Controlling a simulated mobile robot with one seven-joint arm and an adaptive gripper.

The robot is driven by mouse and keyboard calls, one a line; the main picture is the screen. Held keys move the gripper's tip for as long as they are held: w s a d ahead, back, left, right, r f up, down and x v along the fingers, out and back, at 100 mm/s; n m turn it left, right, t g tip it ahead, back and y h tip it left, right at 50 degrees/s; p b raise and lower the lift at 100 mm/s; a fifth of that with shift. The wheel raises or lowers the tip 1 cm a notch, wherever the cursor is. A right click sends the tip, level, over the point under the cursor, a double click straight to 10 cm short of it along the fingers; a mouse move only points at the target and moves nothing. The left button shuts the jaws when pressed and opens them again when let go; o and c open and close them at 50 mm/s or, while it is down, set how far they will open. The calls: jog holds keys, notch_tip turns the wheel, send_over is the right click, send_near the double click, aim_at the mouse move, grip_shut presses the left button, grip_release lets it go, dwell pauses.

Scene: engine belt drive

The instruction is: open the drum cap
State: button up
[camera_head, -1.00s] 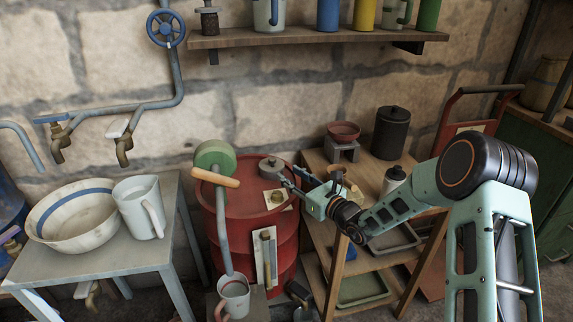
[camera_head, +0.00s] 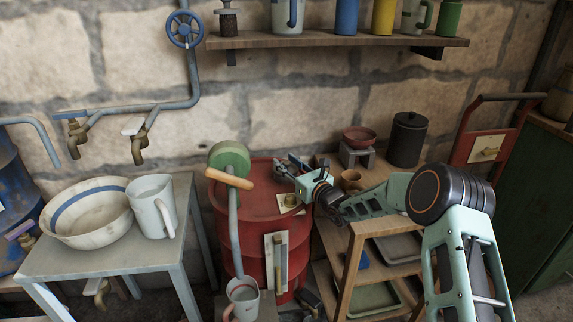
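The red drum (camera_head: 255,237) stands against the wall, left of the wooden shelf unit. In the earlier frame a grey round cap shows on the drum's top, towards the back right. Now my gripper (camera_head: 283,166) is over that spot, and the cap is largely or wholly hidden by it. My gripper reaches in from the right, its fingers pointing left, low over the drum's top. I cannot tell whether the fingers are open or closed on the cap. A brass fitting (camera_head: 290,200) on a cream plate sits on the drum top just in front of my gripper.
A green wheel (camera_head: 229,158) and wooden-handled lever (camera_head: 230,178) stand at the drum's left.

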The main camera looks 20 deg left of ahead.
jog(key=shift+a, duration=0.1)
jog(key=shift+c, duration=0.5)
grip_shut()
jog(key=shift+r, duration=0.15)
